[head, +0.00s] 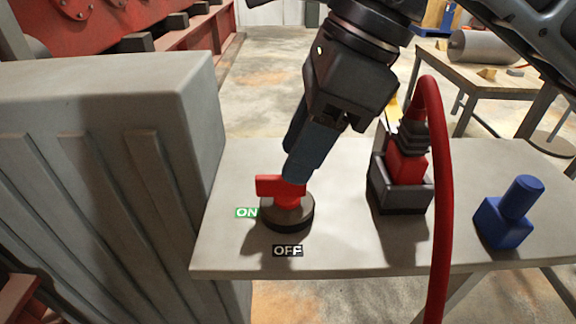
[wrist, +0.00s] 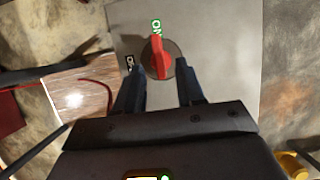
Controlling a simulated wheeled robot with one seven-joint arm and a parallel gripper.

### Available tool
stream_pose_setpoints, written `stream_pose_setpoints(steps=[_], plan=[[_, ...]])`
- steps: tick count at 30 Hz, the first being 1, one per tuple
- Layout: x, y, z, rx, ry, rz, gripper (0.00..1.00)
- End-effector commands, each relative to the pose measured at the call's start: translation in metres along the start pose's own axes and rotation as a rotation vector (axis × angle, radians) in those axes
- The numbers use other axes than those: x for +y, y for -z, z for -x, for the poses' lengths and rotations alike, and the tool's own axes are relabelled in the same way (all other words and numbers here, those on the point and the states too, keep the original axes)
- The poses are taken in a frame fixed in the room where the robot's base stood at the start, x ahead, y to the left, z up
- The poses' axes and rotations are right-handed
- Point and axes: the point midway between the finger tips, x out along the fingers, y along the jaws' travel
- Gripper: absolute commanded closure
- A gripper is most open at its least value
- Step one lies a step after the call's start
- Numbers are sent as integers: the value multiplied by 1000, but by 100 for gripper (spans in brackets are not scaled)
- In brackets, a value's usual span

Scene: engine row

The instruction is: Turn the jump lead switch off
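The jump lead switch is a red handle (head: 268,186) on a round dark base (head: 288,212), on a grey table. In the head view the handle points left towards the green ON label (head: 246,213); the black OFF label (head: 288,251) is in front of the base. In the wrist view the handle (wrist: 159,57) points up to the ON label (wrist: 155,27), with OFF (wrist: 130,63) to its left. My gripper (head: 296,172) reaches down to the switch from above. Its blue fingers (wrist: 160,82) are apart on either side of the handle's near end, with gaps visible.
A red plug in a grey holder (head: 408,167), with a thick red cable (head: 440,190), stands right of the switch. A blue block with a peg (head: 507,215) is farther right. A tall grey ribbed cabinet (head: 110,150) stands at the left.

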Motion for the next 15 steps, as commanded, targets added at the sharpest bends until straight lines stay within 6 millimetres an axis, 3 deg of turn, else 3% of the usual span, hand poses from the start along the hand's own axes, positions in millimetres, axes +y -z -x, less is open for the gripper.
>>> stream_pose_setpoints(steps=[6, 15], plan=[[1, 0, -29, -1, -2, 1, 62], [0, 0, -37, -1, -1, 1, 62]])
